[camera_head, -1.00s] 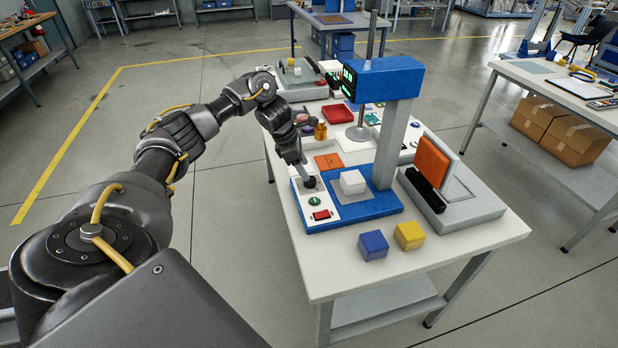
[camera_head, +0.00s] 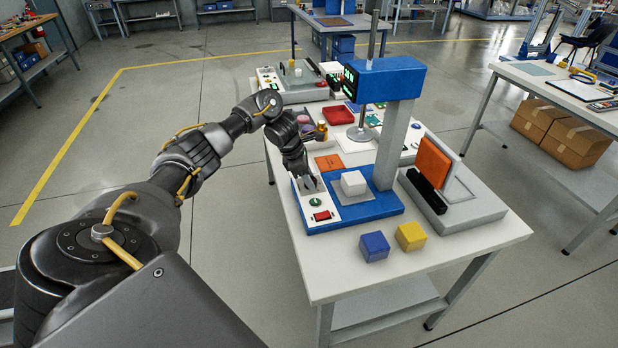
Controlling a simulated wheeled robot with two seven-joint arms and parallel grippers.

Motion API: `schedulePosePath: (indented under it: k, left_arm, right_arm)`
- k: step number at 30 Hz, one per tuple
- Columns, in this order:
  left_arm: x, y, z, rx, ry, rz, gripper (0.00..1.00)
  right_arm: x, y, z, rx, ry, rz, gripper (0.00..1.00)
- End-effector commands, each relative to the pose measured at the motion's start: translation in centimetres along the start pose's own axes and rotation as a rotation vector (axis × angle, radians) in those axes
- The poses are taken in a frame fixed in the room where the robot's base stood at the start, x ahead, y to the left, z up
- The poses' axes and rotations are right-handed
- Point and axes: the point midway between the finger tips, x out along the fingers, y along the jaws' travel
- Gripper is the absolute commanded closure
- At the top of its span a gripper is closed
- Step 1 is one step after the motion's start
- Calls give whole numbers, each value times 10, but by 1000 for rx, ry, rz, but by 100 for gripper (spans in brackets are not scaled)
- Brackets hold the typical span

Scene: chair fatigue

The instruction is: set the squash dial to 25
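The squash machine is a blue press with a column, an overhead head (camera_head: 392,80) with a green-lit display, and a white control panel (camera_head: 342,211) at its front left. The panel carries a green button (camera_head: 316,202) and a red switch (camera_head: 322,216). The black dial sits at the panel's far end and is now largely hidden by my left gripper (camera_head: 309,184). That gripper points down at the dial, its fingertips at or around it. Whether the fingers are closed on it is too small to tell. The dial's setting is not readable. My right gripper is out of view.
A white block (camera_head: 353,183) sits on the press's grey plate. A blue cube (camera_head: 374,246) and a yellow cube (camera_head: 411,236) stand on the front of the white table (camera_head: 470,250). A grey fixture with an orange pad (camera_head: 433,160) stands to the right.

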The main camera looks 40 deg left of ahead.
Motion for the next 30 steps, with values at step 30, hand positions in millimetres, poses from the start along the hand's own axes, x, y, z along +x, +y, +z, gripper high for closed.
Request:
schedulePosePath:
  k: [30]
  left_arm:
    - [-2, -4, 2, -522, 0, 217, 85]
  right_arm:
    - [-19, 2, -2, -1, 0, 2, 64]
